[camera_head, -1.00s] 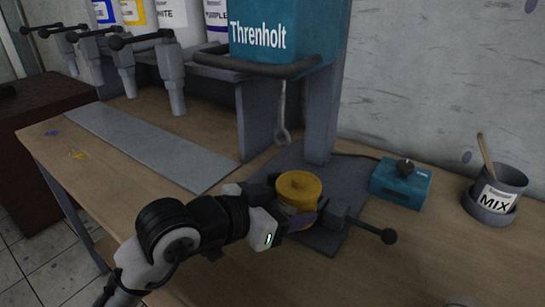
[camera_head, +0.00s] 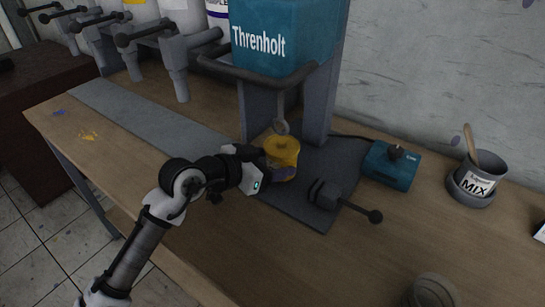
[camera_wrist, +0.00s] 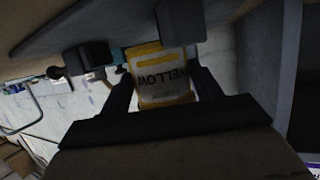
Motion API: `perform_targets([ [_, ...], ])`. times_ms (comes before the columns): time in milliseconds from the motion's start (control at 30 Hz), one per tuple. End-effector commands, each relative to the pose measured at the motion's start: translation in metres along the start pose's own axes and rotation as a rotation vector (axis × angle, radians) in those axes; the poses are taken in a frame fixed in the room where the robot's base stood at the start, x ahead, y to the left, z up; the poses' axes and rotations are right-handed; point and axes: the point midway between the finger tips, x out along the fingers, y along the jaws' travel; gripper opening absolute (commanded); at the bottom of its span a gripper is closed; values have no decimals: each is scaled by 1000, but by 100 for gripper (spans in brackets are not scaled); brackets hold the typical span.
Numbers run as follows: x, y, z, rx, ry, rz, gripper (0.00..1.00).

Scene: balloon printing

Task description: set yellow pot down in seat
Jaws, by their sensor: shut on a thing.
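The yellow pot (camera_head: 282,152) stands upright in my gripper (camera_head: 268,168), under the stirrer rod (camera_head: 281,127) of the blue Threnholt machine (camera_head: 270,40). In the wrist view the pot (camera_wrist: 164,92), labelled YELLOW, sits between the two dark fingers of my gripper (camera_wrist: 165,90), which are shut on it. A dark clamp block with a ball-ended lever (camera_head: 328,194) is to the right of the pot, apart from it. The pot is over the grey base plate (camera_head: 315,218); I cannot tell whether its bottom touches the seat.
A blue control box (camera_head: 391,165) and a grey MIX cup (camera_head: 474,178) with a stick stand to the right. Dispensers with levers (camera_head: 177,62) line the back left above a grey strip (camera_head: 140,118).

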Motion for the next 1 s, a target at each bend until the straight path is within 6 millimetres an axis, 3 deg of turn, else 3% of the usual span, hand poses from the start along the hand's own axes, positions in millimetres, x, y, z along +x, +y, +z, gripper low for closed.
perform_targets([
  [900,4,0,12,-1,2,-1,35],
  [933,4,0,12,-1,1,0,66],
  [1000,4,0,12,-1,1,0,75],
])
